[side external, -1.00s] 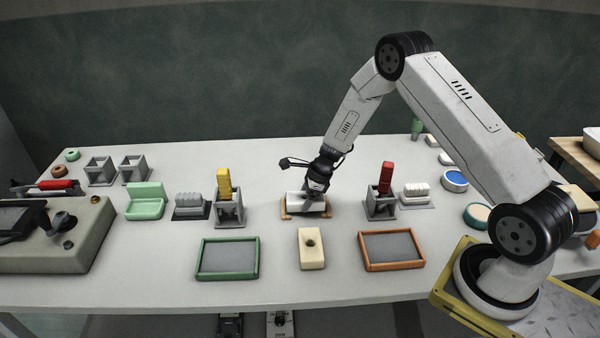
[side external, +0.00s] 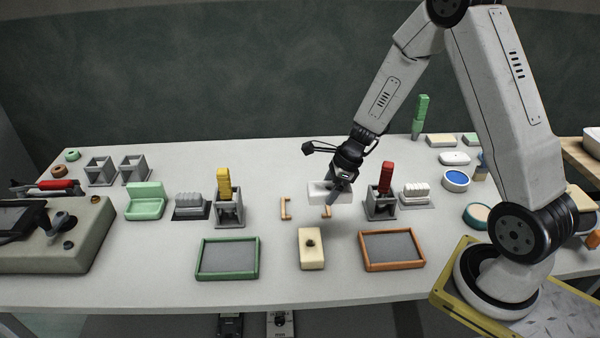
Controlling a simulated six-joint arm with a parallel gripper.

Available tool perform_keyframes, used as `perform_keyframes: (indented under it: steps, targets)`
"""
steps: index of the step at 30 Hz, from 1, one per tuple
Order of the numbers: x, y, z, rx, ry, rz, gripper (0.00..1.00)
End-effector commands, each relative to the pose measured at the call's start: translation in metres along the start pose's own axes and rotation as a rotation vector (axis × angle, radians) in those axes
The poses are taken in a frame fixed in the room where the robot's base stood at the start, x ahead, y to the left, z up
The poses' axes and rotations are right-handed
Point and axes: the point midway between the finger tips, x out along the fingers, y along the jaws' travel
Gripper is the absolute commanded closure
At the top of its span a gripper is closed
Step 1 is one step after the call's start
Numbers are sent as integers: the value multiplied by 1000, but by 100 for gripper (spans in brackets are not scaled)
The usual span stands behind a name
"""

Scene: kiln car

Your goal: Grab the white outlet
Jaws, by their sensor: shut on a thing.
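The white outlet (side external: 318,190) is a pale block held above the table in the middle of the side external view. My gripper (side external: 335,194) is shut on it, toward its right part. The gripper's fingers cover part of the block's front. Two small tan brackets (side external: 285,208) stand on the table below and to the left; the right one is partly hidden under the block and gripper.
A grey stand with a red block (side external: 386,178) is close to the right of the outlet. A grey stand with a yellow block (side external: 224,184) is on the left. A cream block with a hole (side external: 311,255), a green-framed tray (side external: 202,262) and an orange-framed tray (side external: 421,252) lie in front.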

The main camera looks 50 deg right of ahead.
Motion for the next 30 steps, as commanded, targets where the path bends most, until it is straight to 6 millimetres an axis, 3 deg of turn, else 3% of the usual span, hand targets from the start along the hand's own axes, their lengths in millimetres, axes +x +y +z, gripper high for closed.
perform_keyframes:
  steps: [12,30]
  targets:
    - [-26,33,-14,1,-1,-3,100]
    - [-29,37,-16,0,-1,-2,100]
